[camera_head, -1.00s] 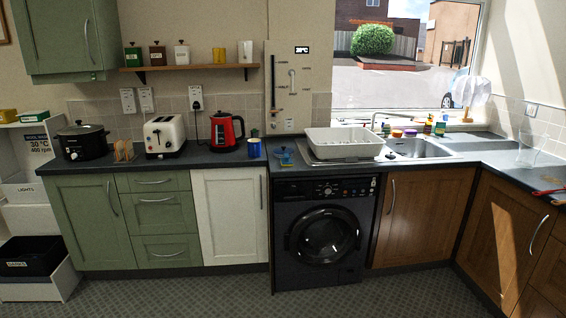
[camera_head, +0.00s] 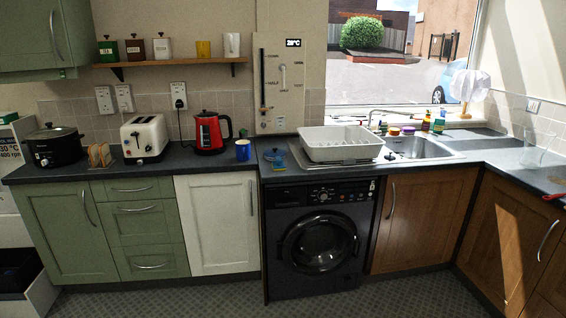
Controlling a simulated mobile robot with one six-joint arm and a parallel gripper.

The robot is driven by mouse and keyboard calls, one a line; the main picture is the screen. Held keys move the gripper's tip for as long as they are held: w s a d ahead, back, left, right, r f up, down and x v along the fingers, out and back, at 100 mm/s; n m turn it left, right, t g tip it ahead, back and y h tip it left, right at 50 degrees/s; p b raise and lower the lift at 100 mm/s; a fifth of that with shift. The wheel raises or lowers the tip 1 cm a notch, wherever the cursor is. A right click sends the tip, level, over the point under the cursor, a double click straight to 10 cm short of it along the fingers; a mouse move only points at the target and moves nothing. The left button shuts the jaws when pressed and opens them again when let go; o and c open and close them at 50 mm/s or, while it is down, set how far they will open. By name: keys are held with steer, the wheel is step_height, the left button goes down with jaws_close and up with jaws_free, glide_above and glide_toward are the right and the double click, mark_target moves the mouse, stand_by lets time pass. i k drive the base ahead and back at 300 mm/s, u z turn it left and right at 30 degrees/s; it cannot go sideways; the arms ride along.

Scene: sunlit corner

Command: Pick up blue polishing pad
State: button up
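A small blue item (camera_head: 278,159) lies on the dark worktop above the washing machine, between the blue mug and the white dish rack. It is too small to tell for sure whether it is the blue polishing pad. A dark round shape shows beside it. My gripper is not in view.
A blue mug (camera_head: 243,150), red kettle (camera_head: 209,132) and cream toaster (camera_head: 144,138) stand to the left. The white dish rack (camera_head: 341,143) and sink (camera_head: 411,148) are to the right. The washing machine (camera_head: 317,238) is below. Patterned floor (camera_head: 215,297) shows clear in front.

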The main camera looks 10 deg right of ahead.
mark_target(278, 165)
steer(key=u, duration=0.05)
steer(key=k, duration=0.6)
steer(key=u, duration=0.55)
steer(key=i, duration=0.9)
steer(key=u, duration=0.7)
steer(key=i, duration=2.3)
steer(key=z, duration=0.6)
